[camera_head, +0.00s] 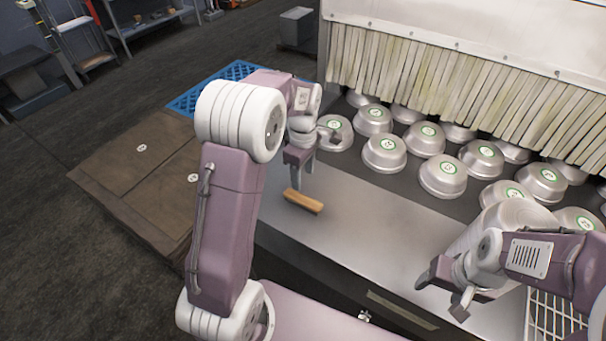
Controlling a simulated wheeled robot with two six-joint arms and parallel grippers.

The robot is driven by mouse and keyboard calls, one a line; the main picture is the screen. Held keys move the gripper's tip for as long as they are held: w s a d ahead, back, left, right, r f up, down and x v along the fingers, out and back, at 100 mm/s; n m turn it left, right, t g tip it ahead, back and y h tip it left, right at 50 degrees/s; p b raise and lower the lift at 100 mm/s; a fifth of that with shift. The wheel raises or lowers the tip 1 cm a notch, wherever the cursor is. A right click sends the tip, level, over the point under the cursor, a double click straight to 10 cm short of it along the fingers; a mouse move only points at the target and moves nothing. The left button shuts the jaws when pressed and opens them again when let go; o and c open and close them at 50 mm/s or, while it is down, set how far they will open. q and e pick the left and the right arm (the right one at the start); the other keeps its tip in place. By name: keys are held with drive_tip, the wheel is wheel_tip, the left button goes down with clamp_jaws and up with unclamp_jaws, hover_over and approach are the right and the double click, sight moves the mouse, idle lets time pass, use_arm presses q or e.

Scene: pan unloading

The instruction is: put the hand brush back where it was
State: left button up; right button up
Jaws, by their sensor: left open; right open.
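The hand brush (304,201), a small light-brown wooden block in this view, lies on the grey metal counter near its left end. My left gripper (301,181) is open and points down just behind the brush. Its fingertips look close to the brush, but I cannot tell whether they touch it. The brush's bristles cannot be made out. My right gripper (444,296) is open and empty over the front right part of the counter.
Several upturned metal pans (384,153) with green-ringed labels stand on the dark surface behind the counter (365,225), below a strip curtain (430,80). A white wire rack (545,318) is at the lower right. Brown boxes (130,180) and a blue crate (212,84) stand left. The counter's middle is clear.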

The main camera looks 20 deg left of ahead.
use_arm(q)
drive_tip(key=s+d+f+m, duration=0.1)
drive_tip(key=s+d+m, duration=0.1)
drive_tip(key=s+m, duration=0.6)
drive_tip(key=s+d+f+m+t, duration=0.1)
drive_tip(key=s+d+f+m, duration=0.1)
drive_tip(key=s+m, duration=0.6)
drive_tip(key=shift+s+f, duration=0.15)
drive_tip(key=shift+f, duration=0.15)
